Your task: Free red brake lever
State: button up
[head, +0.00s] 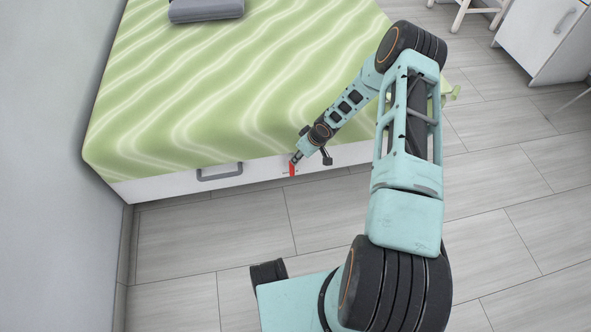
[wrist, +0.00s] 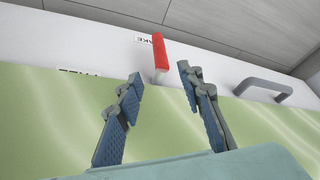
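The red brake lever (head: 292,170) is on the white side panel of the bed, below the green cover. In the wrist view the red lever (wrist: 160,52) stands out from the panel beside a small label whose visible letters read "AKE". My gripper (wrist: 160,75) is open, with its two fingers apart. The lever shows beyond the fingertips, roughly in line with the gap between them, and I see no finger closed on it. In the head view my gripper (head: 297,158) is close to the lever at the bed's edge; whether it touches cannot be told.
A grey handle (head: 219,172) is on the same panel, left of the lever in the head view; it also shows in the wrist view (wrist: 263,88). A second label (wrist: 78,72) is partly hidden by the cover. The bed (head: 220,90) lies behind. Floor in front is clear.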

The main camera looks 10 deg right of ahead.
aim_at(291, 165)
jog(key=b+x, duration=0.4)
jog(key=x, duration=0.7)
grip_shut()
